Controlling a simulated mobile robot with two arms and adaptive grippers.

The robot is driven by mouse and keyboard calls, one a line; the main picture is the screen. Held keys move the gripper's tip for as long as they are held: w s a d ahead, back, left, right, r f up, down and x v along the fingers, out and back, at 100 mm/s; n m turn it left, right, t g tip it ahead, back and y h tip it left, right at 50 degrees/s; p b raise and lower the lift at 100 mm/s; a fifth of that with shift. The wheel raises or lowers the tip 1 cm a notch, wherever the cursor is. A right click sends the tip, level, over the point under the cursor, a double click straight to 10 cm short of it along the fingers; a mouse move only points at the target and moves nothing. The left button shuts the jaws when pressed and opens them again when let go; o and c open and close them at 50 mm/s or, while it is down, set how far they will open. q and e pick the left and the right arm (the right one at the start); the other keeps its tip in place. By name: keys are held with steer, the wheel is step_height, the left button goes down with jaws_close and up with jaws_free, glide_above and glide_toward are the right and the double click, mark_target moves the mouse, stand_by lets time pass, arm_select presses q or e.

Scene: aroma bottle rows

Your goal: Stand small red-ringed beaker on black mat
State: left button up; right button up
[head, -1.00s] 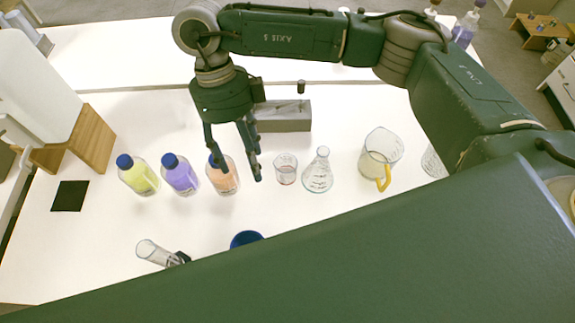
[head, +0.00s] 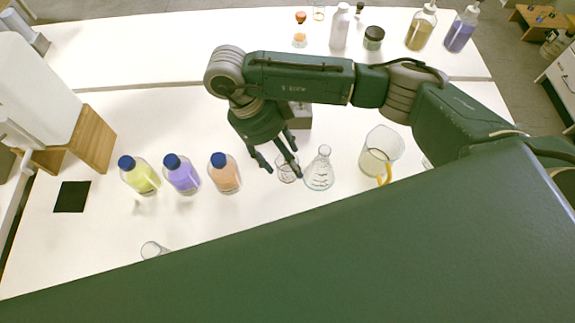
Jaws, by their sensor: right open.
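The small beaker (head: 286,174) is clear glass and stands on the white table, left of the conical flask. A reddish ring shows faintly on it. My right gripper (head: 284,170) is open, with its fingers pointing down over the beaker and partly hiding it; I cannot tell whether they touch it. The black mat (head: 72,197) lies flat and bare at the left of the table. My left gripper is not in view.
Yellow (head: 140,177), purple (head: 182,177) and orange (head: 225,176) bottles with blue caps stand between mat and beaker. A conical flask (head: 319,172) is close right of the beaker, then a yellow-handled jug (head: 380,152). A glass cylinder (head: 153,250) is at the front.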

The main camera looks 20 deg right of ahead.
steer(key=shift+x, duration=0.9)
steer(key=shift+d, duration=0.1)
steer(key=shift+c, duration=0.5)
steer(key=c, duration=1.1)
steer(key=shift+r, duration=0.1)
